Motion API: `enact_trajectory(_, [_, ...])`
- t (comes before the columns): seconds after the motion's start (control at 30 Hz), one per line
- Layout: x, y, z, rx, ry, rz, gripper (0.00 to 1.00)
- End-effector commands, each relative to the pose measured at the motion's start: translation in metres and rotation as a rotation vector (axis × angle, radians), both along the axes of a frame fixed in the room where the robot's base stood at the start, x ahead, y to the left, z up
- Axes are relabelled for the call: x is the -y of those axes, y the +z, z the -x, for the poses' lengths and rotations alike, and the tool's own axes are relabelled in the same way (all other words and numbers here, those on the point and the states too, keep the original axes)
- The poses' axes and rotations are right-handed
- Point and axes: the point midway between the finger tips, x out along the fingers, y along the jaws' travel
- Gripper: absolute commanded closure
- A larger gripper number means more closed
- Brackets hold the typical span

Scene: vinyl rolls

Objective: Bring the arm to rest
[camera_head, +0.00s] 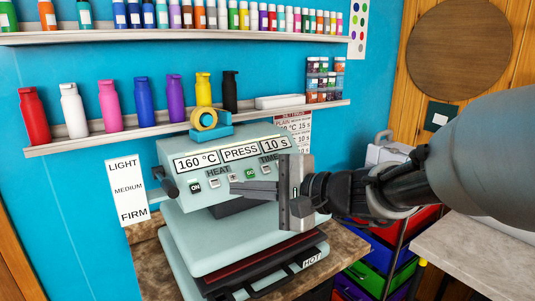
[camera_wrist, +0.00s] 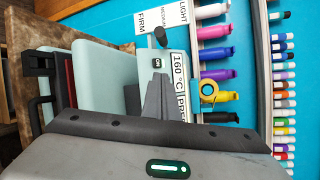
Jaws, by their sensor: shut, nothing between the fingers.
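My arm (camera_head: 460,155) reaches in from the right in the head view. My gripper (camera_head: 233,187) points left, in front of the control panel of a pale green heat press (camera_head: 195,232). Its fingers are together with nothing between them. They overlap the panel in the picture near the HEAT and TIME buttons; I cannot tell how small the gap is. In the wrist view my gripper (camera_wrist: 158,78) is also closed, with the press (camera_wrist: 100,75) behind it. The panel reads 160 °C, PRESS and 10 s. Part of the panel's right side is hidden by my gripper.
A lower shelf (camera_head: 85,139) holds several coloured bottles, and an upper shelf (camera_head: 180,37) holds many small ones. A yellow tape roll (camera_head: 206,120) sits on top of the press. Coloured drawers (camera_head: 375,262) and a grey tabletop (camera_head: 475,255) lie at the right.

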Motion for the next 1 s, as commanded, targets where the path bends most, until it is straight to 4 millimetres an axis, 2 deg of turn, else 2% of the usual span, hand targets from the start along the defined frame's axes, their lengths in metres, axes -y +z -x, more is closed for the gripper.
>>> enact_trajectory(0.03, [-0.002, -0.005, 0.029, 0.028, 0.066, 0.11, 1.0])
enact_trajectory(0.1, [0.003, -0.022, 0.066, 0.055, 0.156, 0.278, 1.0])
enact_trajectory(0.2, [0.025, -0.047, 0.111, 0.098, 0.26, 0.531, 1.0])
enact_trajectory(0.3, [0.059, -0.068, 0.143, 0.14, 0.335, 0.775, 1.0])
enact_trajectory(0.4, [0.094, -0.08, 0.163, 0.176, 0.377, 0.983, 1.0])
enact_trajectory(0.57, [0.147, -0.087, 0.181, 0.221, 0.41, 1.256, 1.0])
enact_trajectory(0.73, [0.198, -0.081, 0.193, 0.265, 0.415, 1.514, 1.0])
enact_trajectory(0.8, [0.198, -0.051, 0.192, 0.259, 0.42, 1.51, 1.0])
enact_trajectory(1.0, [0.197, -0.003, 0.191, 0.258, 0.421, 1.507, 1.0])
